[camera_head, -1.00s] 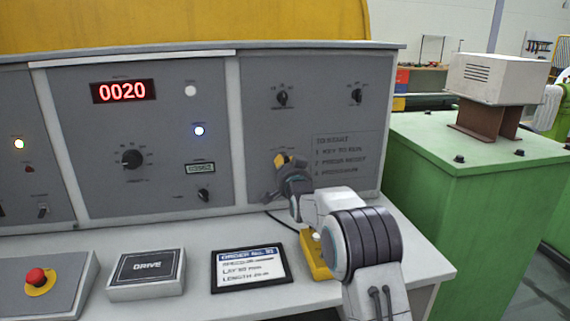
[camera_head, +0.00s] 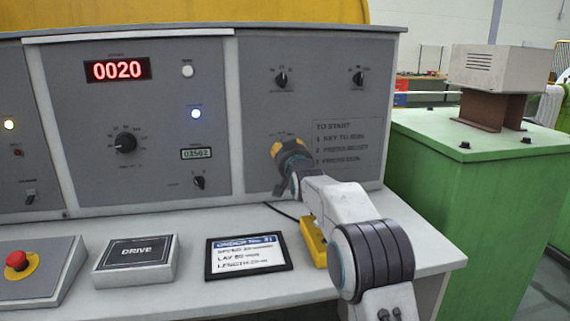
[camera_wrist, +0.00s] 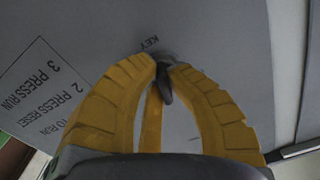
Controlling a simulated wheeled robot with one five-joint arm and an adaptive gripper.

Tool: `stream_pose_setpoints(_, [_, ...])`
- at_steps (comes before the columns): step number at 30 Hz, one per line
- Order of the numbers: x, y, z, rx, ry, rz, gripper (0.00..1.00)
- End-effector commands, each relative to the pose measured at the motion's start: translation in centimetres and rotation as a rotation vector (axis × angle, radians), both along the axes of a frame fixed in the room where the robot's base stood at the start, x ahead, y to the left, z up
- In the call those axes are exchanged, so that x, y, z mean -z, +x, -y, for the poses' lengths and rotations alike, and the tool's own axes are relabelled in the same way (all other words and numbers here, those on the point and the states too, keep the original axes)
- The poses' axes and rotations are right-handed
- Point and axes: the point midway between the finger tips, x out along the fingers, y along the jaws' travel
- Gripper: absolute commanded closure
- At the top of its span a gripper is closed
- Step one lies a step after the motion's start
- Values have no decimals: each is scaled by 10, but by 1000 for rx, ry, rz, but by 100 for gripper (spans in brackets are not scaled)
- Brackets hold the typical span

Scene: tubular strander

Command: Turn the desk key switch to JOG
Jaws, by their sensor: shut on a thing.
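The key switch (camera_wrist: 164,84) sits on the desk's grey right-hand panel, with the word KEY printed beside it in the wrist view. My gripper (camera_wrist: 165,70) has its yellow fingers closed around the dark key knob. In the head view my gripper (camera_head: 277,150) is against the lower left of that panel and hides the key switch. The switch's position labels are mostly covered, so I cannot tell which position it points to.
A start-up instruction plate (camera_head: 342,143) is right of my gripper. Two knobs (camera_head: 281,79) (camera_head: 358,77) are above. An order card (camera_head: 248,256), a DRIVE box (camera_head: 137,262) and a red emergency stop button (camera_head: 17,261) are on the desk. A yellow pendant (camera_head: 313,242) lies beneath my arm.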

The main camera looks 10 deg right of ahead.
Motion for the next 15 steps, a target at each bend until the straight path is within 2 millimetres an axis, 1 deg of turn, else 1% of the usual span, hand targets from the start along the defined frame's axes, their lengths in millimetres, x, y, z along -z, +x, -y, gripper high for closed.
stream_pose_setpoints(1, [2,0,0,-1,-33,5,100])
stream_pose_setpoints(6, [0,0,0,0,-135,3,100])
stream_pose_setpoints(15, [-2,0,0,0,-237,1,100])
